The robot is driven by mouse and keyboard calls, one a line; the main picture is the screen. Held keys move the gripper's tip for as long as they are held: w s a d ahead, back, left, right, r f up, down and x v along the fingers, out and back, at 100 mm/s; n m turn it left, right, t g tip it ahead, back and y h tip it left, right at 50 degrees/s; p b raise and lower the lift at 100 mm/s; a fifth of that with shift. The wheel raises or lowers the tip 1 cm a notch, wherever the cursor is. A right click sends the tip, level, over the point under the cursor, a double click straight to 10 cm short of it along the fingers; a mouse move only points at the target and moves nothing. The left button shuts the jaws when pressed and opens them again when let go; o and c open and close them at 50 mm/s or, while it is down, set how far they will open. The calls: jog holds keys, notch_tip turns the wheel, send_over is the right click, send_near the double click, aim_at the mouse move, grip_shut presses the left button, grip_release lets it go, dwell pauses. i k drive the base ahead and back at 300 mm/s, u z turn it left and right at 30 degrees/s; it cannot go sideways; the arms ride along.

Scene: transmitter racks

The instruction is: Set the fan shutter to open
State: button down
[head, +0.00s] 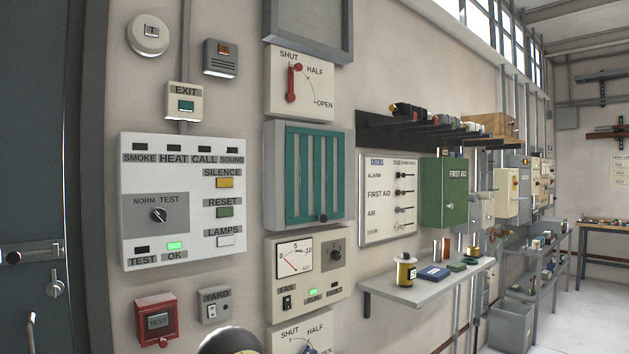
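No label in view reads fan shutter. An upper dial plate (313,86) marked SHUT, HALF and OPEN carries a red lever (292,84). The lever stands nearly upright, with its upper end just below SHUT. Below it is a grey-framed panel with teal slats (312,176). Under that, a fan panel (318,293) has a meter, a knob, a FAN switch and a lit green lamp. A lower dial plate (290,342), also marked SHUT and HALF, is cut off by the bottom edge; only part of its blue handle (309,349) shows. My gripper is not in view.
An alarm panel (183,240) is left of the slats. A red TEST box (157,320) and a YARD switch (214,307) sit below it. To the right, a shelf (425,289) juts from the wall holding a yellow spool (406,271). A green first aid box (443,193) hangs above it.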

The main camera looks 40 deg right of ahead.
aim_at(290, 131)
jog(key=z, duration=0.55)
jog(key=k, duration=0.6)
jog(key=z, duration=1)
jog(key=i, duration=1)
jog(key=u, duration=0.45)
